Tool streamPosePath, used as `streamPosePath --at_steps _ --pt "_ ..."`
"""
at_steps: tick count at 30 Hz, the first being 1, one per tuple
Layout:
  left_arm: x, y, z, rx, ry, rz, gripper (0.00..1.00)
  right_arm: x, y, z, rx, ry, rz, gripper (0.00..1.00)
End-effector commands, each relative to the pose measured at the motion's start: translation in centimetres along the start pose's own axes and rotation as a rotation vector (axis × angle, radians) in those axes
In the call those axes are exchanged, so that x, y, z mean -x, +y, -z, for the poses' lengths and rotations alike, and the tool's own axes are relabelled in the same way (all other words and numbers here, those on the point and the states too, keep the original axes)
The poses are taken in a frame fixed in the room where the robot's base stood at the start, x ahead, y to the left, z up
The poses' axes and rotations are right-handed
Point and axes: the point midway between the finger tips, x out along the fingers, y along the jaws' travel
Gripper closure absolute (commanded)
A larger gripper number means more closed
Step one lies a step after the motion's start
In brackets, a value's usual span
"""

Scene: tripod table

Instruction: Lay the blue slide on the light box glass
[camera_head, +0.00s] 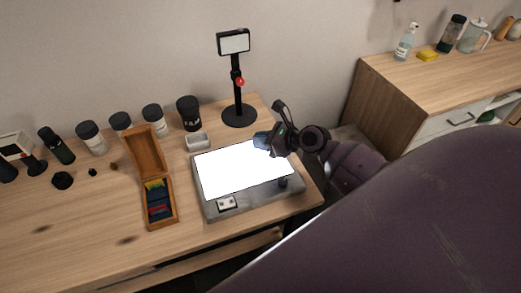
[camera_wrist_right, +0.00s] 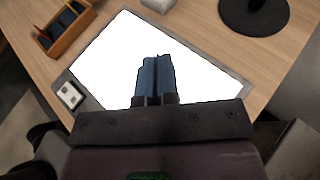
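The light box (camera_head: 210,207) lies on the wooden table, its glass (camera_head: 232,172) glowing white and bare apart from where my gripper covers it. My right gripper (camera_head: 261,141) is over the back right part of the glass, and its height above it is hard to judge. In the right wrist view its blue-grey fingers (camera_wrist_right: 156,80) stand together with only a thin dark line between them. I cannot tell whether a thin blue slide is between them. The open wooden slide box (camera_head: 175,214) left of the light box holds several coloured slides, including blue ones. My left gripper is out of view.
A small grey tray (camera_head: 198,141) and a black phone stand (camera_head: 239,116) are behind the light box. Several dark-lidded jars (camera_head: 90,140) line the back. The table's front left is clear. A wooden cabinet (camera_head: 400,100) stands to the right.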

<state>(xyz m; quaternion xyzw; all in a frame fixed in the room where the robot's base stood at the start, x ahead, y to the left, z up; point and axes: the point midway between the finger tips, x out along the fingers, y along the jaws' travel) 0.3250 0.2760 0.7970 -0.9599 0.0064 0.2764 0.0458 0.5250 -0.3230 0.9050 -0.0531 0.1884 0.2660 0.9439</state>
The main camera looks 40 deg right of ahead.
Motion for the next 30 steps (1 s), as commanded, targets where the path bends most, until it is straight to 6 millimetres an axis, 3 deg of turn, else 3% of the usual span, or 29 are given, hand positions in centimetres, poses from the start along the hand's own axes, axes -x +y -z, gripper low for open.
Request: streamPosePath --at_steps 10,23,28,30 --pt "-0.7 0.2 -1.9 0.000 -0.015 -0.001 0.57 -1.6 0.0 3.9 -0.002 0.003 0.000 1.00" --pt "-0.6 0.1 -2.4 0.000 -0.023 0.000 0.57 -1.7 0.0 4.2 -0.001 0.000 0.000 1.00" --pt "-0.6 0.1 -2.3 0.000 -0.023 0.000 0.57 -1.7 0.0 4.1 0.000 0.000 0.000 0.75" --pt "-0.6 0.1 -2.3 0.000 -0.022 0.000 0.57 -1.7 0.0 4.1 0.000 0.000 0.000 0.73"
